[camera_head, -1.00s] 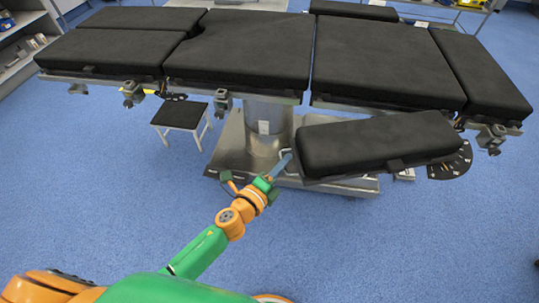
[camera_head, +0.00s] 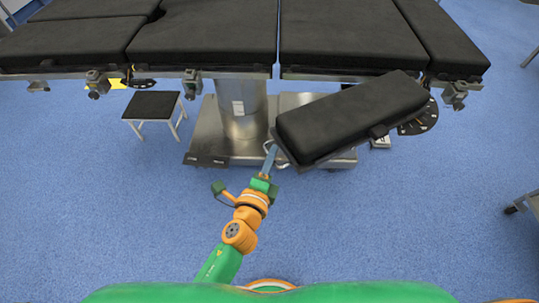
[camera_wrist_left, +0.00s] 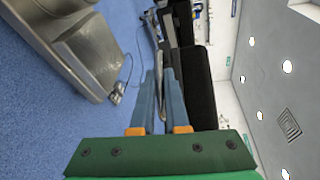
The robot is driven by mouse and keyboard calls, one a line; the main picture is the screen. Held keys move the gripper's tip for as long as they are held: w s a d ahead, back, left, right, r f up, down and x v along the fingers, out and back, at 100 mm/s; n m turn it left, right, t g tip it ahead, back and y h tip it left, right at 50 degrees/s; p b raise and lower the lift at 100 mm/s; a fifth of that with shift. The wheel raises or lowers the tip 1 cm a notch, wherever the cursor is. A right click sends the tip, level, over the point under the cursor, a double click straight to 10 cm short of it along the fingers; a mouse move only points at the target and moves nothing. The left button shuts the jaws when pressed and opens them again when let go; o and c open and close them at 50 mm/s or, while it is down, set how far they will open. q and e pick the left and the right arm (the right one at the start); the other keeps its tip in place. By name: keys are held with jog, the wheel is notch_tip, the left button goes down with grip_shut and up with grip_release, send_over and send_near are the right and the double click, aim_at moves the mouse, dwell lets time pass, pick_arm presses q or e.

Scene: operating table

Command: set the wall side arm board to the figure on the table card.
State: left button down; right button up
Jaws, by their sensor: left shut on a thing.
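The black padded arm board (camera_head: 350,115) angles out from the table's near side, its free end toward me. A metal handle (camera_head: 268,147) shows at that end. My left gripper (camera_head: 270,158) is shut on the handle; in the left wrist view the fingers (camera_wrist_left: 160,97) close around a thin bar beside the dark board (camera_wrist_left: 198,88). A dark round dial (camera_head: 418,119) with pale marks sits at the board's hinge end; its figures are too small to read. No card is readable. My right gripper is out of view.
The black-padded operating table (camera_head: 205,40) stands on a metal column and base (camera_head: 215,135). A small step stool (camera_head: 153,106) is at left. Rail clamps (camera_head: 97,83) stick out along the near edge. The blue floor around my arm is clear.

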pick_arm(q)
jog(key=c, duration=0.9)
grip_release()
jog(key=v, duration=0.7)
